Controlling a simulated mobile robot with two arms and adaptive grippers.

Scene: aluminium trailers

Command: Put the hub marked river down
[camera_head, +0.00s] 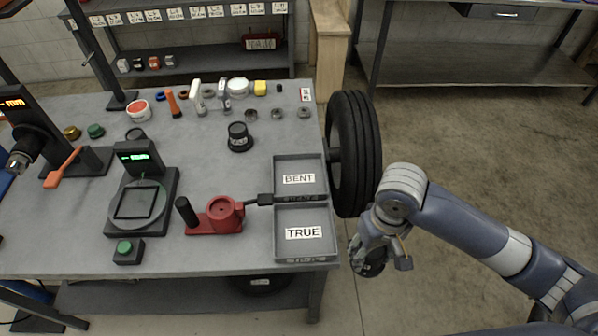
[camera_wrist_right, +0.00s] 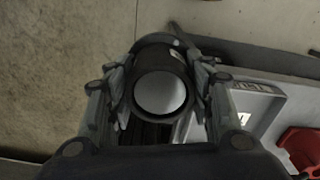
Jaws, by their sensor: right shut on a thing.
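My right gripper (camera_head: 370,240) is out past the table's right edge, above the floor. It is shut on a dark round hub (camera_head: 368,264), which hangs below the fingers. In the right wrist view the hub (camera_wrist_right: 160,92) sits between the two fingers, with a pale round end face toward the camera. I cannot read any marking on it. Another dark hub (camera_head: 239,137) with a pale label stands upright on the table, its word too small to read. Two grey trays stand at the table's right edge, labelled BENT (camera_head: 314,165) and TRUE (camera_head: 316,250). My left gripper does not show.
A black tyre (camera_head: 357,150) stands just beyond the trays, near my right arm. A red fixture with a black handle (camera_head: 222,213) is left of the trays. A gauge with a green display (camera_head: 140,200) stands further left. Small parts line the table's back. Bare table lies around the upright hub.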

